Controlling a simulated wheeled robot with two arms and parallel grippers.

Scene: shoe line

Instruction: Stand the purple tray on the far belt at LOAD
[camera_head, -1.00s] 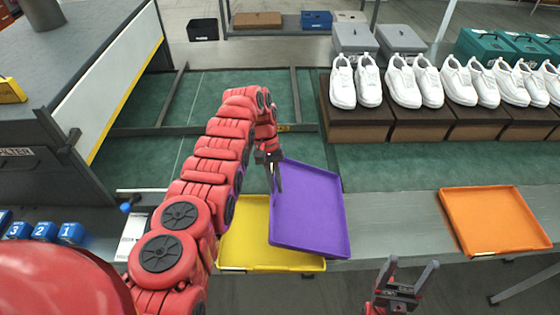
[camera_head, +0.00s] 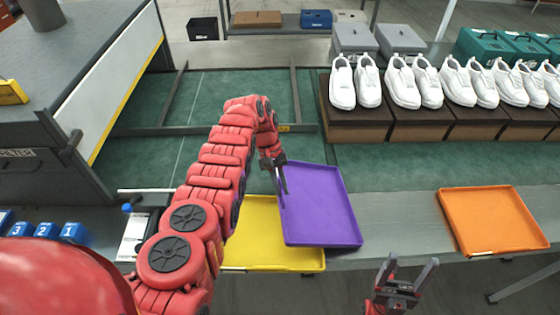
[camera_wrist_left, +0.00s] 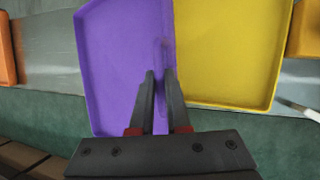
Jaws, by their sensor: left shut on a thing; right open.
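The purple tray (camera_head: 320,210) is in my left gripper (camera_head: 282,182), which is shut on its left edge in the head view. In the left wrist view the tray (camera_wrist_left: 115,60) lies under the fingers (camera_wrist_left: 160,78), its edge between them. The tray overlaps the right part of the yellow tray (camera_head: 262,236); I cannot tell how high above it the purple tray is. The far belt is the green surface (camera_head: 230,98) beyond the grey near shelf. No LOAD mark can be read. My right gripper (camera_head: 402,272) is open and empty at the bottom of the head view.
An orange tray (camera_head: 495,222) lies on the grey surface at right. White shoes (camera_head: 430,80) stand on brown boxes (camera_head: 425,122) at the back right. A dark machine (camera_head: 50,110) stands at left, with blue numbered blocks (camera_head: 45,231) below it. The belt's middle is bare.

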